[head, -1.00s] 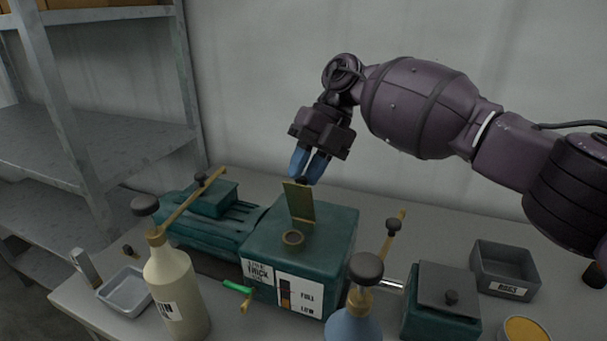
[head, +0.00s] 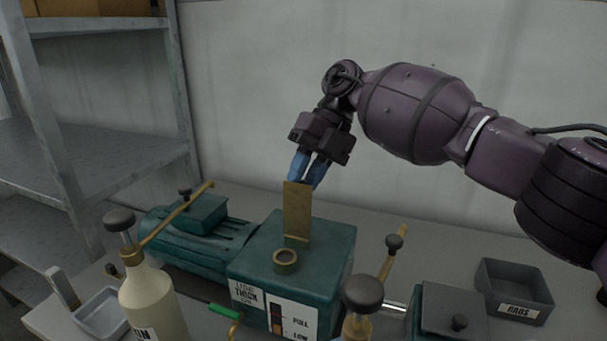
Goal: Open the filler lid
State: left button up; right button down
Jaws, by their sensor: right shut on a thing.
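The filler lid (head: 297,209) is a brass-coloured flat plate, standing upright on the top of the green tank (head: 322,240). The round filler neck (head: 285,261) sits uncovered in front of it. My right gripper (head: 307,180) has blue fingertips and is behind the lid's upper edge, shut on the lid, with the tips partly hidden by the plate. The tank's front carries a label and a level gauge marked FULL and LOW. My left gripper is not in view.
A cream bottle (head: 152,300) with a dark knob stands front left, near a grey tray (head: 103,314). A second knobbed bottle (head: 362,296) stands in front of the tank. A box with a dark lid (head: 455,310) and a grey bin (head: 514,290) are at right. Metal shelving (head: 60,130) rises at left.

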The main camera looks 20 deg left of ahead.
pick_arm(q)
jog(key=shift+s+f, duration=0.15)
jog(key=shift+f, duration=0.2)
pick_arm(e)
jog(key=shift+w+d+f, duration=0.1)
jog(key=shift+d+f, duration=0.05)
jog(key=shift+f, duration=0.45)
jog(key=shift+w+d+f, duration=0.1)
jog(key=shift+f, duration=0.45)
jog(key=c, duration=1.3)
grip_release()
jog(key=o, duration=0.3)
jog(key=shift+w+d+f, duration=0.1)
jog(key=shift+d, duration=0.15)
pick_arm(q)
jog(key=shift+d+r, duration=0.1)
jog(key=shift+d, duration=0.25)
pick_arm(e)
jog(key=shift+a, duration=0.35)
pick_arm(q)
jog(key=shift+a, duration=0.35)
pick_arm(e)
jog(key=shift+r, duration=0.35)
